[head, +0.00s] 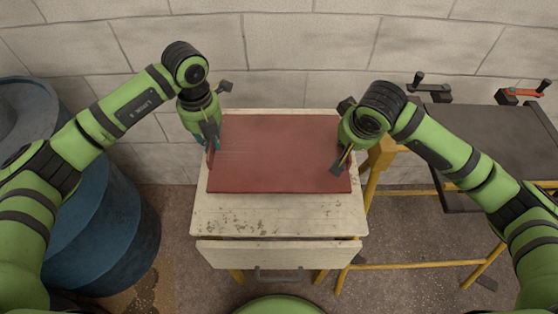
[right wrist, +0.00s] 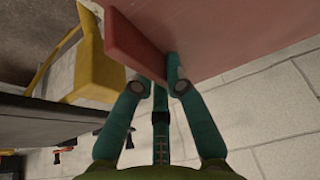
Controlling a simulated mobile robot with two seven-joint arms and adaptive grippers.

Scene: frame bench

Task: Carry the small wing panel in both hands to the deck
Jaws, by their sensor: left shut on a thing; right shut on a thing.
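The small wing panel (head: 280,153) is a flat, dull red sheet over the pale wooden cabinet top. I cannot tell whether it touches the top or hangs just above it. My left gripper (head: 210,152) is shut on the panel's left edge. My right gripper (head: 344,163) is shut on its right edge. In the right wrist view, the teal fingers of my right gripper (right wrist: 160,70) close on the red lip of the panel (right wrist: 133,42). No surface is clearly marked as the deck; a dark-topped bench (head: 480,135) stands at the right.
The wooden cabinet (head: 280,218) has a drawer that sticks out at the front. A blue barrel (head: 110,225) stands at the left. Clamps (head: 430,90) sit at the bench's back edge. Yellow legs and rails (head: 420,265) stand between cabinet and bench. A block wall closes the back.

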